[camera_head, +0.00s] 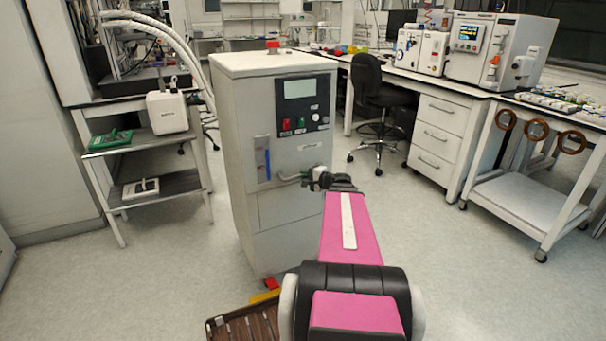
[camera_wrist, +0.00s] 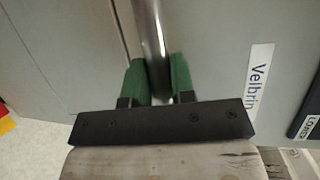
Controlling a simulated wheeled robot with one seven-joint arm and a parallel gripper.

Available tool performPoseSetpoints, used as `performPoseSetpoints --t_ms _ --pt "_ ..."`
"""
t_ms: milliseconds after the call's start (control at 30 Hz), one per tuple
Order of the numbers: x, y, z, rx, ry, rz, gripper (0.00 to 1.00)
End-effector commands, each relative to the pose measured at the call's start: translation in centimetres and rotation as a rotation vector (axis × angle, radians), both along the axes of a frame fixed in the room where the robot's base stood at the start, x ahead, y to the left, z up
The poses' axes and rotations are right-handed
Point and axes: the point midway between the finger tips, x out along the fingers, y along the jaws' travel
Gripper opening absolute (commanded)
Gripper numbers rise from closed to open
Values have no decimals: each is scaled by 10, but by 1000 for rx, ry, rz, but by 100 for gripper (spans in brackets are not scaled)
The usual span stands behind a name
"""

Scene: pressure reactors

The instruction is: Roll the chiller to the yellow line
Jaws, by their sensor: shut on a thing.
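The chiller (camera_head: 245,110) is a tall pale grey cabinet with a dark control panel, standing upright on the floor in the middle of the head view. A metal bar handle (camera_head: 290,179) sticks out from its front. My gripper (camera_head: 319,178) is at this handle. In the wrist view, the green fingers of my gripper (camera_wrist: 158,78) are shut on the metal bar, one on each side. A short yellow strip (camera_head: 264,297) shows on the floor by the chiller's front base, with a red piece beside it. My arm may hide more of the floor there.
A brown slatted platform (camera_head: 232,327) lies on the floor in front. A shelf cart (camera_head: 160,187) stands left, pale hoses run behind the chiller. A black chair (camera_head: 378,95), drawers (camera_head: 440,132) and a white trolley (camera_head: 520,205) stand right. Floor between chiller and trolley is clear.

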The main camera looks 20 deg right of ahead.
Motion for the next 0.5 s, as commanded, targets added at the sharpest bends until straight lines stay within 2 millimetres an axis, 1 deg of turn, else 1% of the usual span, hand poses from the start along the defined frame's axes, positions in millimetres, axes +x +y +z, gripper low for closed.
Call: performPoseSetpoints --t_ms 33,200,500 --pt "-5 2 -3 -4 8 6 0" --pt "-12 1 -4 -4 8 6 0" --pt "-13 1 -4 -3 8 7 0"
